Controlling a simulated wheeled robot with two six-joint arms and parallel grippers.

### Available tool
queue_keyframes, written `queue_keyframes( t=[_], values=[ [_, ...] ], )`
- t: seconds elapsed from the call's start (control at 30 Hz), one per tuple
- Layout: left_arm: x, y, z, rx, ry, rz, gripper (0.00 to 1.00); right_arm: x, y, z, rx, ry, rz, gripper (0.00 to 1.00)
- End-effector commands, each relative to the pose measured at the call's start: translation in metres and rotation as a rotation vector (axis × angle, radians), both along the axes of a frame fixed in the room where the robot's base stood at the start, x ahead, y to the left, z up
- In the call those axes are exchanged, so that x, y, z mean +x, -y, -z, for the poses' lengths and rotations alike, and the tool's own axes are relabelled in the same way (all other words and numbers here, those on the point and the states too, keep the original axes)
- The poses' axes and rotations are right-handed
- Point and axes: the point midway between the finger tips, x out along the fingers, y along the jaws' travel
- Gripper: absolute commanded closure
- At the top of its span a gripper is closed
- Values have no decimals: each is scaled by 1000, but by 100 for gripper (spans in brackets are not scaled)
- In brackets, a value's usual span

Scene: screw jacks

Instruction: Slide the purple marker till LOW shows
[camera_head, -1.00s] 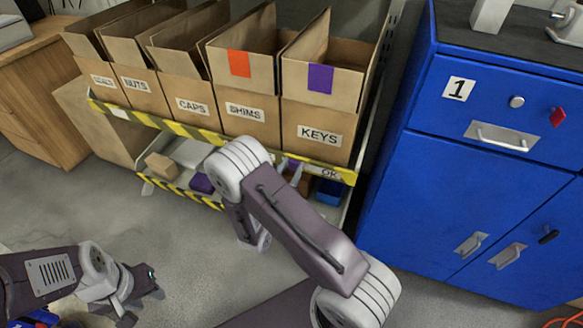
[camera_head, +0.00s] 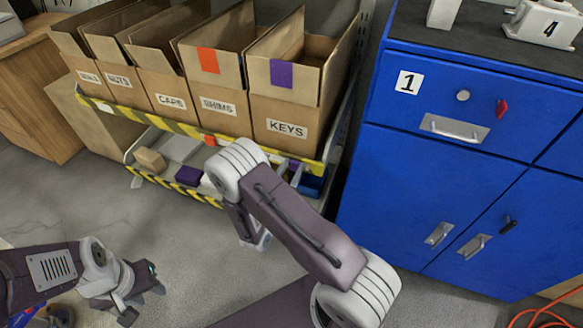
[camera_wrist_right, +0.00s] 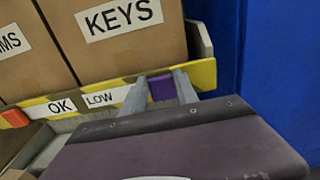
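The purple marker (camera_wrist_right: 162,87) sits on the yellow-and-black shelf edge strip under the KEYS box (camera_wrist_right: 120,50). My right gripper (camera_wrist_right: 160,88) has one finger on each side of it, and purple fills the gap between them. A white LOW label (camera_wrist_right: 100,99) shows in full just left of the fingers, with an OK label (camera_wrist_right: 62,106) further left. Whatever is behind the marker is hidden. In the head view my right arm partly covers the right gripper (camera_head: 296,171) at the strip's right end. My left gripper (camera_head: 146,294) is empty over the floor, fingers apart.
An orange marker (camera_wrist_right: 15,117) is on the strip under the SHIMS box (camera_head: 217,106). More open boxes stand to the left. A lower shelf holds a small cardboard box (camera_head: 150,160) and a purple one (camera_head: 189,175). The blue cabinet (camera_head: 400,190) stands close on the right.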

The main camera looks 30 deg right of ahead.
Motion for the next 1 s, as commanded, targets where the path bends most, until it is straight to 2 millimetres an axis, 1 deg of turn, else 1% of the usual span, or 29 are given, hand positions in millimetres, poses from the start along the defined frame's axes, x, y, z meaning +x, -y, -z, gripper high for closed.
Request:
queue_keyframes(
  t=[0.03,0.07,0.1,0.43,0.57,0.7,0.8,0.9,1.0],
  values=[
    [0,0,0,0,0,0,64,-3,2,2,0,-9,8,53],
    [0,0,0,0,0,0,64,-2,2,2,0,-9,7,45],
    [0,0,0,0,0,0,64,-2,2,2,0,-8,7,42],
    [0,0,-1,0,0,0,64,-3,-2,0,0,-4,1,42],
    [0,0,-8,0,0,0,64,-14,-17,-1,-2,-7,-4,42],
    [0,0,-16,0,0,0,64,-34,-41,-2,-2,-7,-6,42],
    [0,0,-20,0,0,0,64,-48,-55,-1,-2,-7,-2,42],
    [0,0,-22,0,0,0,64,-56,-64,0,-1,-6,1,42],
    [0,0,-22,0,0,0,64,-60,-68,1,0,-6,4,42]
  ],
)
